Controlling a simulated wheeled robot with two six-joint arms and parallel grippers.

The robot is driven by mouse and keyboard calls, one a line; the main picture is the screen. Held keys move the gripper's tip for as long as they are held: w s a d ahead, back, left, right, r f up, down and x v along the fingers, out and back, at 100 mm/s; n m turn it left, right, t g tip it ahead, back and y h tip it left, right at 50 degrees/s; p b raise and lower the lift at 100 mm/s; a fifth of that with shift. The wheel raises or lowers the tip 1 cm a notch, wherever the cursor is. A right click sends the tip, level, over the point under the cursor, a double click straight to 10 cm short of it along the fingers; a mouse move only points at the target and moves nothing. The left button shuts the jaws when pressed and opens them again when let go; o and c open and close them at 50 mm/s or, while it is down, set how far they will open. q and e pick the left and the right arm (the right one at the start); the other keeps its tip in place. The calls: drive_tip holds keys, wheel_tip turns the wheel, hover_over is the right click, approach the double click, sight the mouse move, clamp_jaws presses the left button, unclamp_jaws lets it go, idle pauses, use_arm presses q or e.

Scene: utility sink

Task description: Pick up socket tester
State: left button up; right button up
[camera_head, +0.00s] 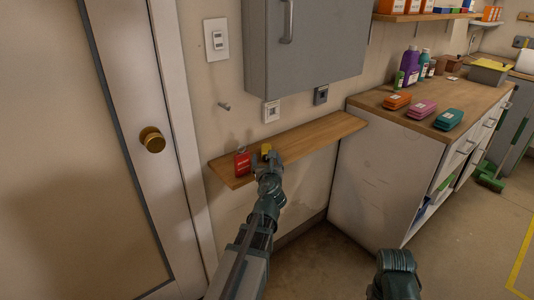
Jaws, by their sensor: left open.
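A small yellow thing (266,149), which looks like the socket tester, is on the narrow wooden shelf (325,131). My left gripper (264,158) is open right at it, on the near side. The gripper hides the yellow thing's lower part, and I cannot tell whether the fingers touch it. A red tag-like item (242,163) with pale lettering stands just left of the gripper on the shelf. Part of my right arm shows at the bottom right, with no gripper fingers visible.
A grey wall cabinet (305,45) hangs above the shelf. A white outlet (271,111) and a grey one (320,95) are on the wall. The counter (375,101) at right holds orange, pink and teal cases. The shelf's right half is clear.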

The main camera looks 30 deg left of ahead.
sight(265, 147)
use_arm(q)
drive_tip(key=x, duration=0.4)
drive_tip(key=shift+w+d+f, duration=0.1)
drive_tip(key=shift+c, duration=0.3)
clamp_jaws()
